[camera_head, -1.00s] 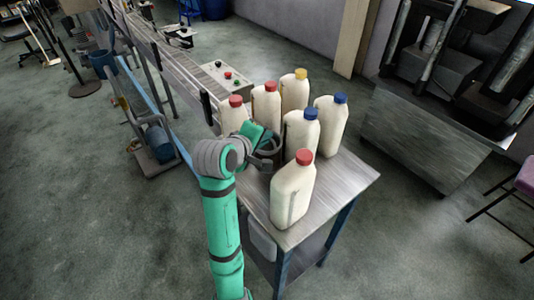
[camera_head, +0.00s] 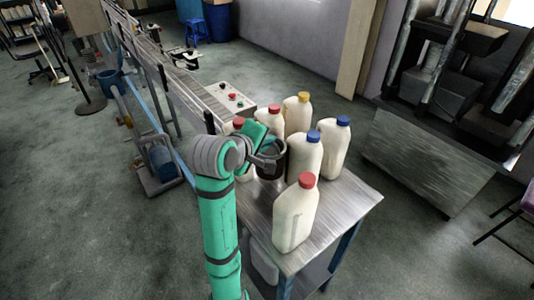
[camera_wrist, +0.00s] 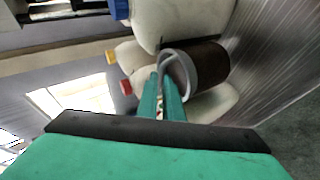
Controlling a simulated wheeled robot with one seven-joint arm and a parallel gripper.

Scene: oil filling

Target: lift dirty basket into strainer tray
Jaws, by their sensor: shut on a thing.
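My gripper (camera_wrist: 166,98) is shut on the grey rim or handle of a dark round basket (camera_wrist: 205,68), seen close in the wrist view. The basket is dark brown with a pale grey edge. In the head view, my gripper (camera_head: 262,159) is at the basket (camera_head: 273,160), among white bottles over the metal table. My green arm hides part of the basket there. I cannot tell how far the basket is above the table. I cannot pick out a strainer tray.
Several white bottles with red, blue and yellow caps crowd around the basket; a red-capped one (camera_head: 295,215) stands in front. The metal table (camera_head: 340,202) has bare room at its right. A conveyor (camera_head: 185,75) and button box (camera_head: 231,96) lie behind.

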